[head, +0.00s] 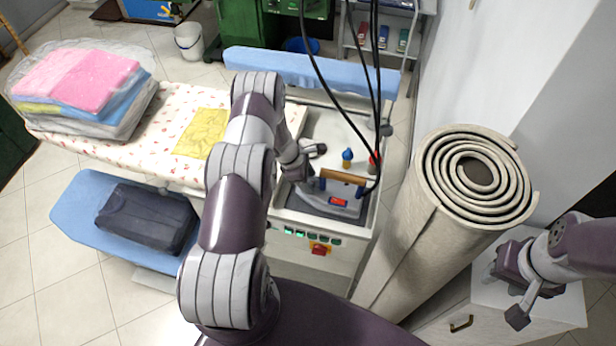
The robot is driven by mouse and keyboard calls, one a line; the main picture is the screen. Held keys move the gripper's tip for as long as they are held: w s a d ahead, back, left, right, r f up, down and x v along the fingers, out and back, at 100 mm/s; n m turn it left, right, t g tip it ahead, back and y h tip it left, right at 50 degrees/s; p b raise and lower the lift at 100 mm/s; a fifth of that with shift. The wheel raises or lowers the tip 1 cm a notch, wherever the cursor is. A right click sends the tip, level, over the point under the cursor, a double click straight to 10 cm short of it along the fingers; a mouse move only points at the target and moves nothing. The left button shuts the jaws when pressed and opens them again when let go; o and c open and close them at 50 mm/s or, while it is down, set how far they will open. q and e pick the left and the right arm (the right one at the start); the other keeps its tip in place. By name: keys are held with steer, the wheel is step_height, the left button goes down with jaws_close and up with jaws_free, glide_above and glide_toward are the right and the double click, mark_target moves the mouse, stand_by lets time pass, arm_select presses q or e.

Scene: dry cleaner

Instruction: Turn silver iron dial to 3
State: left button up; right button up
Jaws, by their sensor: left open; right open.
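The silver iron (328,203) with a brown wooden handle (343,177) and a red patch on its body rests on the machine's recessed top. Its dial and any numbers are too small to make out. My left gripper (311,167) is open, just left of and behind the iron's handle, with its fingers pointing right. I cannot tell whether it touches the iron. My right gripper (507,294) is open and empty at the lower right, over a white cabinet and far from the iron.
A small blue-topped item (347,158) and a red-topped item (374,163) stand behind the iron. Black cables hang down beside it. A rolled carpet (410,220) stands to the right. Folded laundry (85,85) and a yellow cloth (201,132) lie on the board at left.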

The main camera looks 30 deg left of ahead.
arm_select(q)
steer(key=shift+w, duration=0.1)
steer(key=c, duration=1)
steer(key=shift+c, duration=0.2)
steer(key=shift+f, duration=0.1)
steer(key=shift+f+m+b, duration=0.1)
steer(key=shift+m+b, duration=0.3)
steer(key=shift+b, duration=0.35)
steer(key=m+g+b, duration=0.1)
steer(key=m+b, duration=0.1)
steer(key=b, duration=0.1)
steer(key=m+g+b, duration=0.1)
steer(key=m+b, duration=0.2)
steer(key=shift+w+a+f+b, duration=0.1)
steer(key=shift+w+b, duration=0.1)
steer(key=shift+b, duration=0.2)
steer(key=shift+w+r+m+g+b, duration=0.15)
steer(key=shift+m+g+b, duration=0.25)
steer(key=shift+m+b, duration=0.45)
steer(key=shift+s+r+m+g+b, duration=0.15)
steer(key=shift+m+g+b, duration=0.25)
steer(key=shift+m+b, duration=0.4)
steer(key=shift+w+m, duration=0.1)
steer(key=shift+m, duration=0.15)
steer(key=o, duration=1)
